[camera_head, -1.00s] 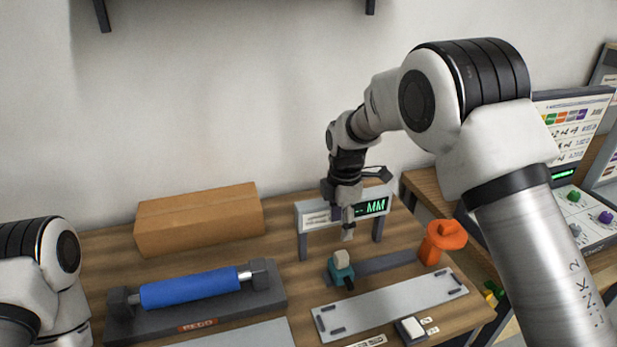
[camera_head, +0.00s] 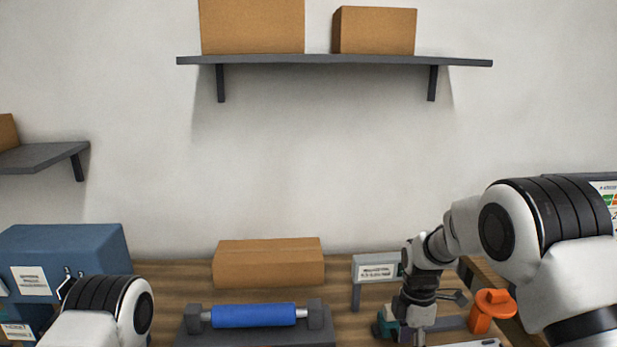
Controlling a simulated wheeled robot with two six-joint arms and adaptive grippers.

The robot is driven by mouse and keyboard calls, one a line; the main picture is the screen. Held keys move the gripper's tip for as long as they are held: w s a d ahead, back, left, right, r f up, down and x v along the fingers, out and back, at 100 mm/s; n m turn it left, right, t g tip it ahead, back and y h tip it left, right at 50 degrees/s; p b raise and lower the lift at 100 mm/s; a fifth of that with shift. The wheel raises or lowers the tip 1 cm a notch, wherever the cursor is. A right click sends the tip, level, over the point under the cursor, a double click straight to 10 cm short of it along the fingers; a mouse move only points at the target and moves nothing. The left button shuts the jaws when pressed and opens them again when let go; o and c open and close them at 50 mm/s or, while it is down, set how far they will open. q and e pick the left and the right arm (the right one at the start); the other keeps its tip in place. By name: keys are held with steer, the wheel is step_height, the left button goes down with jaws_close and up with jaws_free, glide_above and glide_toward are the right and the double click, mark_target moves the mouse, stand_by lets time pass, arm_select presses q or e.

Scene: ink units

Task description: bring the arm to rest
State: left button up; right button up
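My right arm comes in from the right edge and bends down over the bench. Its gripper (camera_head: 418,330) points down near the bottom edge, beside and partly in front of a small teal device (camera_head: 384,326). The fingertips are small and low in the picture, so I cannot tell whether they are open or shut, or touch anything. My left arm shows only as a rounded white and black joint at lower left. Its gripper is not visible.
A blue roller (camera_head: 254,315) lies on a dark stand. A cardboard box (camera_head: 268,263) sits behind it. A display stand (camera_head: 372,270) and an orange knob-topped post (camera_head: 488,310) flank my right wrist. A blue cabinet (camera_head: 75,250) stands left. A grey shelf (camera_head: 330,60) holds boxes above.

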steer(key=s+d+f+m+g, duration=0.2)
steer(key=s+f+g, duration=0.2)
steer(key=s+f, duration=1.25)
steer(key=s+d+f+m+t+b, duration=0.1)
steer(key=s+f+m, duration=0.35)
steer(key=s, duration=0.65)
steer(key=s+d+f+m+t, duration=0.1)
steer(key=s+f+m, duration=0.2)
steer(key=s+m, duration=0.55)
steer(key=w+m+t, duration=0.1)
steer(key=m, duration=0.1)
steer(key=w+m+t, duration=0.1)
steer(key=m+t, duration=0.1)
steer(key=shift+w+r, duration=0.15)
steer(key=shift+r, duration=0.15)
